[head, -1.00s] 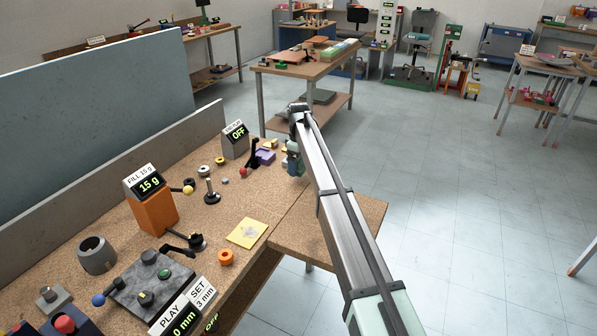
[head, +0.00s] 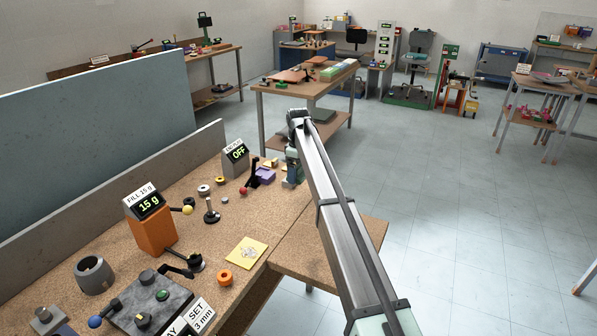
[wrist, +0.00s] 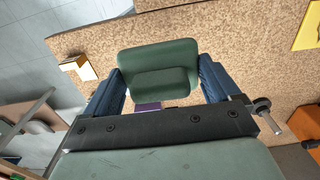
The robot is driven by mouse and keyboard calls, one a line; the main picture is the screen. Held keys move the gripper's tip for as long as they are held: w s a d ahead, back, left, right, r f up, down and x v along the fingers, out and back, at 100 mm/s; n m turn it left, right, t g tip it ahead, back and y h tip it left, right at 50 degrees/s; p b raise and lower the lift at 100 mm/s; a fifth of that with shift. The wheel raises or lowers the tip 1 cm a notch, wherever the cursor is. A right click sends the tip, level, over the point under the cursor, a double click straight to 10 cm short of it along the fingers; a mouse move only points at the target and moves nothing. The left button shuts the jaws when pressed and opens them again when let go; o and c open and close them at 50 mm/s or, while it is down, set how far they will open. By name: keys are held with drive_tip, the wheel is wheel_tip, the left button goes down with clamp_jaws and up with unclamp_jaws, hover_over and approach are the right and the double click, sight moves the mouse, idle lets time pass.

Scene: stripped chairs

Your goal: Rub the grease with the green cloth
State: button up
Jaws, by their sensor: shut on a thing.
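My gripper (wrist: 162,86) has its two dark blue fingers on either side of a green padded piece with a raised block, which I take for the green cloth (wrist: 157,55). It is shut on it. In the head view my gripper (head: 292,167) is over the far right part of the cork-topped bench, and the cloth is hard to make out there. A pale, glossy smear, apparently the grease (head: 249,252), lies on a yellow sheet (head: 238,260) near the bench's front edge, nearer the camera than my gripper. The sheet's corner shows in the wrist view (wrist: 309,35).
A purple block (head: 266,175) and a red-knobbed lever (head: 253,177) stand left of my gripper. A black-knobbed post (head: 211,212), an orange ring (head: 224,277) and an orange dispenser (head: 151,232) surround the sheet. Bare bench lies between sheet and gripper.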

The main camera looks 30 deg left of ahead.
drive_tip(key=s+a+n, duration=0.1)
drive_tip(key=s+a, duration=0.3)
drive_tip(key=s, duration=0.5)
drive_tip(key=s+a+n, duration=0.1)
drive_tip(key=s+a, duration=0.2)
drive_tip(key=s, duration=0.5)
drive_tip(key=s+d+m, duration=0.1)
drive_tip(key=s+d, duration=0.3)
drive_tip(key=s, duration=0.3)
drive_tip(key=s+d+f+m, duration=0.1)
drive_tip(key=s+d, duration=0.4)
drive_tip(key=s, duration=0.2)
drive_tip(key=shift+s+f, duration=0.2)
drive_tip(key=shift+f, duration=0.1)
